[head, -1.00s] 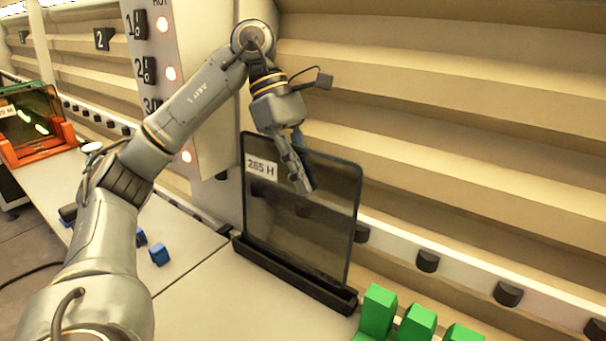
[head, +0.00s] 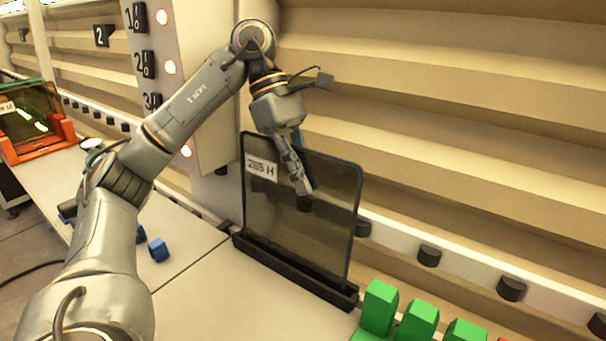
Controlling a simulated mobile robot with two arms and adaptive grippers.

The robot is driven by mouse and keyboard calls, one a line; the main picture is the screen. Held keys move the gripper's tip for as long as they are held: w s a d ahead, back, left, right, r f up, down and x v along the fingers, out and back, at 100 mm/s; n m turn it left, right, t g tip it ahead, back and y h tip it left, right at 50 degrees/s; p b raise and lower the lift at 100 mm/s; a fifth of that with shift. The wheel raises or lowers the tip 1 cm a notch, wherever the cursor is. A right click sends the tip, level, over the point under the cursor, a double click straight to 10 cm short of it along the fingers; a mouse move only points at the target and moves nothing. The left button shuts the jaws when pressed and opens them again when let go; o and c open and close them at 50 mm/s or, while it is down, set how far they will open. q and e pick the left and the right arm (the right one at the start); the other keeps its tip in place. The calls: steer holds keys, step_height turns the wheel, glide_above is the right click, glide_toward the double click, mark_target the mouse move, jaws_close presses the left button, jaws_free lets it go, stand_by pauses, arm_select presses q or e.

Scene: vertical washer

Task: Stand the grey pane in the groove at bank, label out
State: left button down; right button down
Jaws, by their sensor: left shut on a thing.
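The grey pane (head: 300,225) is a dark, see-through sheet with a white label reading "265 H" at its upper left, facing me. It stands nearly upright with its lower edge at the black grooved bar (head: 290,270) on the white table; whether it is fully seated in the groove I cannot tell. My left gripper (head: 303,182) reaches down over the pane's top edge and is shut on it, with one finger in front of the label side. The other finger is mostly hidden behind the pane. My right gripper is not in view.
Green blocks (head: 380,307) stand right of the bar. Small blue blocks (head: 158,250) lie on the table at left. An orange rack (head: 40,145) with another pane is at far left. A ribbed wall with black knobs (head: 429,255) rises close behind the pane.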

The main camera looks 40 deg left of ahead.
arm_select(q)
steer(key=shift+f+b, duration=0.7)
steer(key=shift+f, duration=0.05)
stand_by(0.8)
steer(key=shift+w, duration=0.15)
stand_by(0.7)
steer(key=c, duration=1.4)
jaws_free()
steer(key=shift+c, duration=0.2)
steer(key=shift+f, duration=0.1)
steer(key=shift+r, duration=5.05)
